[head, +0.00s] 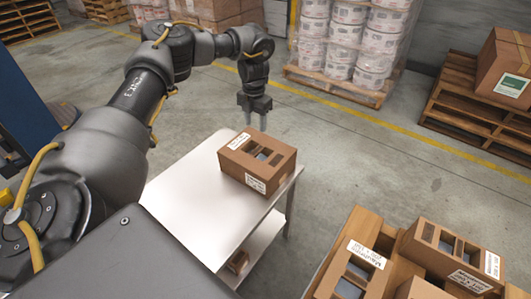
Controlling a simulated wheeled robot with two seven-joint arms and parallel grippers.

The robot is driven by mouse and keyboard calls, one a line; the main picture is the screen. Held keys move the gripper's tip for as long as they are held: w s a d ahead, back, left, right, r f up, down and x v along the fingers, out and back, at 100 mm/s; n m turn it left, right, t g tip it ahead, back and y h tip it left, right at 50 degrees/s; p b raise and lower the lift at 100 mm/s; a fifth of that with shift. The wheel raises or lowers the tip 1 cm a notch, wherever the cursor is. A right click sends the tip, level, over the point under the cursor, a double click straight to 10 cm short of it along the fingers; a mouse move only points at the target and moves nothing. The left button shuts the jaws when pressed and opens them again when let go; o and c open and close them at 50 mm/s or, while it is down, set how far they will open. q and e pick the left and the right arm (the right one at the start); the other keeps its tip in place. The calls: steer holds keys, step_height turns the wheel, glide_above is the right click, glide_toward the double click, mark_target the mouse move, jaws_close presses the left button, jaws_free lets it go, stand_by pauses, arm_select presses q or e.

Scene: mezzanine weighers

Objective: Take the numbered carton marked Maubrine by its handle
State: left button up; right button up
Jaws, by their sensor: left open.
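A brown carton (367,254) whose label appears to read "Maubrine" stands at the lower right on a wooden surface. Its lower part is cut off by the frame, and its handle cannot be made out clearly. My left gripper (256,118) points down with its two fingers apart and nothing between them. It is just beyond the far edge of the white table, well to the upper left of the Maubrine carton. My right gripper is out of view.
Another brown carton (262,160) with openings stands on the white table (195,205), close to my left gripper. More cartons (450,255) crowd beside the Maubrine carton on the wooden surface (352,225). Wrapped white tubs (345,45) and pallets stand behind on open floor.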

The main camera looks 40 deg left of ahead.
mark_target(257, 150)
arm_select(q)
step_height(257, 150, down, 4)
steer(key=shift+s+d+f, duration=0.15)
steer(key=shift+f, duration=0.4)
steer(key=shift+s, duration=0.15)
steer(key=shift+f, duration=0.3)
steer(key=f, duration=0.2)
steer(key=f+p, duration=0.1)
steer(key=shift+d+f, duration=0.3)
steer(key=shift+f, duration=0.05)
steer(key=shift+s+f, duration=0.1)
steer(key=shift+f, duration=0.4)
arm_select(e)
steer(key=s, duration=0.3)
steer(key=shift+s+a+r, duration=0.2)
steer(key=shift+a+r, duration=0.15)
